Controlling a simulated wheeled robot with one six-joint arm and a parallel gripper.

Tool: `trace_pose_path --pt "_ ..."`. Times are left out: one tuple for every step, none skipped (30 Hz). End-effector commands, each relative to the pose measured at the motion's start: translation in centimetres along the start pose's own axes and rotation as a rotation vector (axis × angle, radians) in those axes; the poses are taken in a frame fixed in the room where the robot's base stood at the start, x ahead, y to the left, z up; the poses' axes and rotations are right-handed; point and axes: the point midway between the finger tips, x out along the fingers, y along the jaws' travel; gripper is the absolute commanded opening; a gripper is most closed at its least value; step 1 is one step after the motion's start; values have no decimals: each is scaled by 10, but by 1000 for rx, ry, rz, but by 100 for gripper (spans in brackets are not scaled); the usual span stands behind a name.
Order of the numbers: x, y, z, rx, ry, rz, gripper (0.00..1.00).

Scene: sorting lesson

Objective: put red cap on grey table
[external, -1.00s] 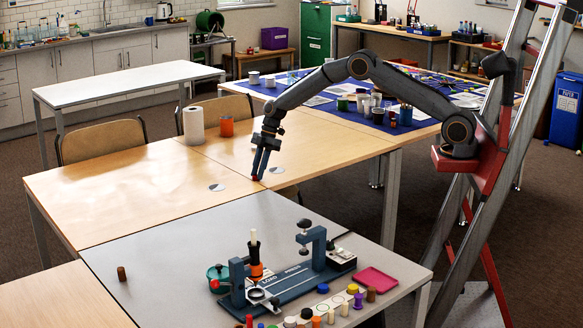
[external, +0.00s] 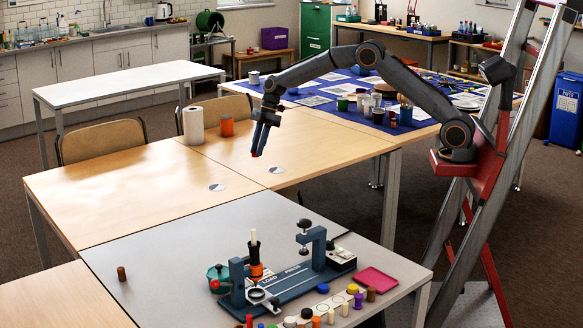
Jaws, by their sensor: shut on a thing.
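My gripper (external: 259,146) points down above the wooden table and is shut. A small bit of red, the red cap (external: 255,154), shows at its fingertips; most of it is hidden by the fingers. It is held clear above the wood.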

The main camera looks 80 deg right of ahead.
Motion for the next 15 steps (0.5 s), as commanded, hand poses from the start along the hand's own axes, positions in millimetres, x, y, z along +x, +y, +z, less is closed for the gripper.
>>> trace_pose_path --pt "0 0 0 0 0 0 0" --pt "-1 0 0 0 0 0 0" --pt "-2 0 -1 0 0 1 0" --pt "-4 0 -2 0 1 1 0" --pt "-6 0 -3 0 1 2 0" --pt "-10 1 -5 -1 1 3 0" --pt "-15 1 -6 -1 2 4 0" --pt "-20 1 -9 -1 2 4 0" --pt "-27 1 -12 -1 2 4 0" --pt "-31 1 -13 -1 2 3 0" --pt "-35 1 -15 -1 2 3 0" --pt "-42 1 -18 -1 2 3 0" --pt "-48 1 -20 -1 2 3 0" --pt "-53 1 -22 -1 2 5 0" --pt "-45 -4 -29 4 0 2 0"
